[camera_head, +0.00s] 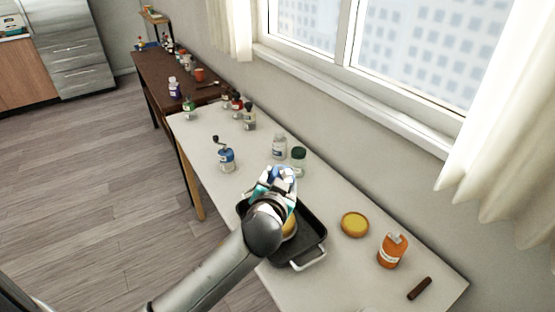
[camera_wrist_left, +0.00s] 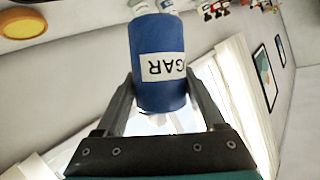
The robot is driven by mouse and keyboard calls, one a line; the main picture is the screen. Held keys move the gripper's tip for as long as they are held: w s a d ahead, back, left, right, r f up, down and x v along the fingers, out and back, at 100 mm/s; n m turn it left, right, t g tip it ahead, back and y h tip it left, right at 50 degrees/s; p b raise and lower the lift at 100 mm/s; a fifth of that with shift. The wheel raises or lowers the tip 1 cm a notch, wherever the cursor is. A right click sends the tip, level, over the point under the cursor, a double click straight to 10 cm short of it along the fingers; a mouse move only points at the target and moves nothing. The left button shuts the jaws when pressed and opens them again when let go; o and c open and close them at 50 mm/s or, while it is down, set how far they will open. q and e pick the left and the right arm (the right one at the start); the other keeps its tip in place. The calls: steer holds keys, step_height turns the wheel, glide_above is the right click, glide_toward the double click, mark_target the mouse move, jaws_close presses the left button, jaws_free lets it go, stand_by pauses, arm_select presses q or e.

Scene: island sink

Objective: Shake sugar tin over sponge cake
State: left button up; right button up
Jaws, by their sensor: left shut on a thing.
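My left gripper (camera_head: 275,184) is shut on a blue sugar tin (camera_head: 282,173) and holds it above the far end of a black roasting tray. In the left wrist view the blue tin (camera_wrist_left: 160,62) sits between the two fingers (camera_wrist_left: 162,100), its white label reading "GAR" upside down in that picture. A yellow round piece (camera_head: 290,227), perhaps the sponge cake, lies in the tray (camera_head: 310,240), mostly hidden by my left arm. Another yellow disc with a brown rim (camera_head: 355,223) lies on the table right of the tray. My right gripper is not in view.
The white table (camera_head: 330,290) also holds an orange bottle (camera_head: 392,250), a brown stick (camera_head: 419,288), two jars (camera_head: 298,160) behind the tin and a blue grinder (camera_head: 226,158). Several bottles stand farther back. The window wall runs along the right side.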

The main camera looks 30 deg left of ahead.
arm_select(q)
steer(key=shift+w+a+r+m+y+p, duration=0.1)
steer(key=shift+w+a+m+y+p, duration=0.2)
steer(key=shift+w+a+p, duration=0.6)
steer(key=shift+w+a+g+y, duration=0.3)
steer(key=shift+w+a, duration=0.25)
steer(key=shift+w, duration=0.05)
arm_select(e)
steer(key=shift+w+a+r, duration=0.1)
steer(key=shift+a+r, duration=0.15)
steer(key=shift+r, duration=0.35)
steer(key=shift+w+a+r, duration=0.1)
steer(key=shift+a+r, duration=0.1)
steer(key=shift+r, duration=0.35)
